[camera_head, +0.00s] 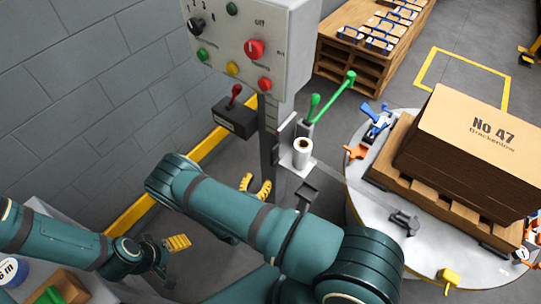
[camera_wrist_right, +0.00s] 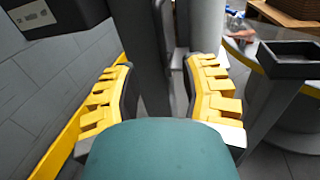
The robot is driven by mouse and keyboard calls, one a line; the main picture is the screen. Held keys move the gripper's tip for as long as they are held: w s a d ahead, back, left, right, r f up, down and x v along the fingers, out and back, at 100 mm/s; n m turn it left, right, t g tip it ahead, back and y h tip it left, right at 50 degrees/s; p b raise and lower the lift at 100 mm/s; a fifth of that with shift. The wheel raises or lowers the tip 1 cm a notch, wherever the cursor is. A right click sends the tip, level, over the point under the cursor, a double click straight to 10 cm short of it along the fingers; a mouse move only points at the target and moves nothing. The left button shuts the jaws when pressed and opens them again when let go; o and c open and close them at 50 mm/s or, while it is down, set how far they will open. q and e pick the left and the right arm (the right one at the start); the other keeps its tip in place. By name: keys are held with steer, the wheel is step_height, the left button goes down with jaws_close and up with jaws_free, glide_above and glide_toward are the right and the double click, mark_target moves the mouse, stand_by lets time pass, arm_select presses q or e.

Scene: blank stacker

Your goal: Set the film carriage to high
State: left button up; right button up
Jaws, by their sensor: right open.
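The film carriage (camera_head: 296,168) stands on the dark upright mast (camera_head: 267,125), with a white film roll (camera_head: 302,151) on it. A green-knobbed lever (camera_head: 314,104) rises behind the roll, and a longer green handle (camera_head: 343,90) slants up to the right. My right gripper (camera_head: 257,186) is open and empty, low beside the mast, below and left of the film roll. In the right wrist view its yellow fingers (camera_wrist_right: 165,95) are spread, with the mast beyond them.
A control box (camera_head: 255,45) with buttons and a dark box with a red lever (camera_head: 234,112) are above. A round turntable (camera_head: 365,190) holds a pallet (camera_head: 420,178) with a carton stack (camera_head: 475,140) at right. A small dark tray (camera_head: 306,191) is near the right gripper.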

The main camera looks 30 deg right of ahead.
mark_target(272, 164)
steer(key=b+x, duration=0.1)
steer(key=x, duration=1)
steer(key=shift+w+d, duration=0.1)
steer(key=shift+w, duration=0.05)
jaws_close()
